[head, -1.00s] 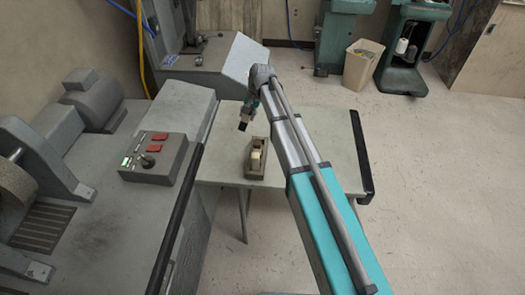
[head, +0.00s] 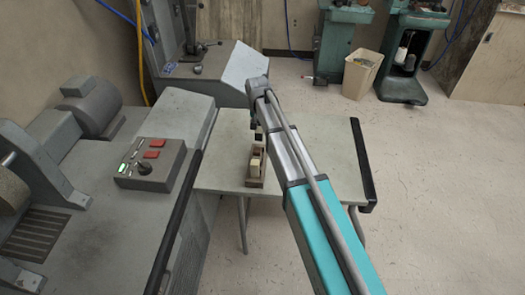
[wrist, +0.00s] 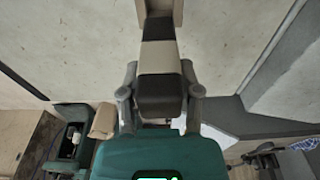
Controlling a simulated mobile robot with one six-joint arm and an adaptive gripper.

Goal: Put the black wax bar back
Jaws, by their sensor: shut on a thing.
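The black wax bar (wrist: 160,95) is between the fingers of my gripper (wrist: 160,82) in the wrist view, and the gripper is shut on it. In the head view my gripper (head: 257,136) is at the far end of a small brown tray (head: 255,183) on the table, partly hidden by my arm. A cream bar (head: 255,168) shows in the tray. The wrist view shows a cream block (wrist: 158,57) and a dark part (wrist: 158,28) in line beyond the held bar. I cannot tell whether the black bar touches the tray.
The tray stands on a pale table (head: 320,180) with free room to its right. A grey machine bench with a control box (head: 150,165) is on the left. A grey machine (head: 225,75) stands behind, and a paper bin (head: 361,74) at the back.

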